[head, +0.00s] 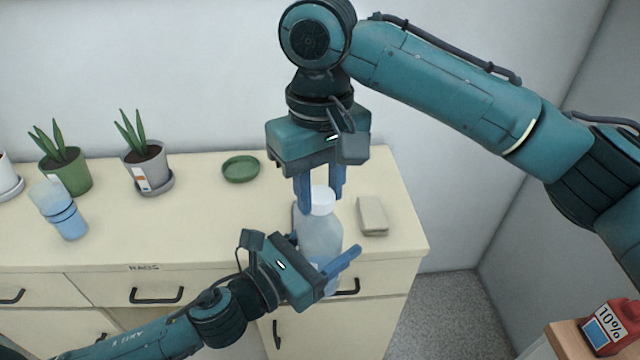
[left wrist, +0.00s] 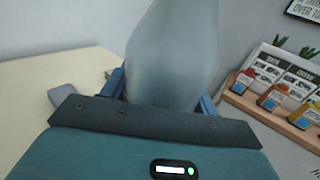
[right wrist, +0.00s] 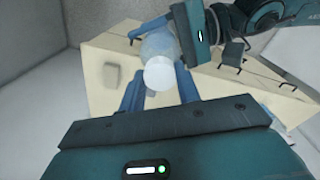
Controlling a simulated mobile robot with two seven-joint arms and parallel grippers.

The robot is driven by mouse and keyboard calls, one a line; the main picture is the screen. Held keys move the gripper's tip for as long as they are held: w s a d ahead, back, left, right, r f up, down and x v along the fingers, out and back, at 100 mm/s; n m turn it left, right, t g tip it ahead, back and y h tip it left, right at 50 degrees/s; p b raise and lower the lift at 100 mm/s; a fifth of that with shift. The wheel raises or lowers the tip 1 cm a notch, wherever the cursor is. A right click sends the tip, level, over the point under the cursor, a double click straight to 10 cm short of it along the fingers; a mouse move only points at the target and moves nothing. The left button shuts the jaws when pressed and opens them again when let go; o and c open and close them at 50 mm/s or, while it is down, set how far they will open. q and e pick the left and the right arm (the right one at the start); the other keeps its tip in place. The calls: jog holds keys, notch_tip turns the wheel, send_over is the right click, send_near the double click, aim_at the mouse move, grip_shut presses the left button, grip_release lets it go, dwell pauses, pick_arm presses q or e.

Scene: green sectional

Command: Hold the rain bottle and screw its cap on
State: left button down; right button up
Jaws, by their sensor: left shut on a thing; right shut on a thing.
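The rain bottle (head: 320,238) is translucent blue-grey and stands upright at the cabinet's front edge. My left gripper (head: 322,254) is shut on its body, with the bottle filling the middle of the left wrist view (left wrist: 175,55). The white cap (head: 322,197) sits at the top of the bottle, and it also shows in the right wrist view (right wrist: 160,73). My right gripper (head: 321,190) points down from above and is shut on the cap, one finger on each side. The neck and threads are hidden, so I cannot tell how tightly the cap sits.
A beige block (head: 372,216) lies right of the bottle on the cream cabinet (head: 215,215). A red bottle (head: 612,325) is on a shelf at lower right.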

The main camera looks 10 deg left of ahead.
jog(key=m, duration=0.4)
jog(key=o, duration=1.2)
jog(key=shift+c, duration=0.2)
notch_tip(320, 180, up, 12)
jog(key=shift+f, duration=0.1)
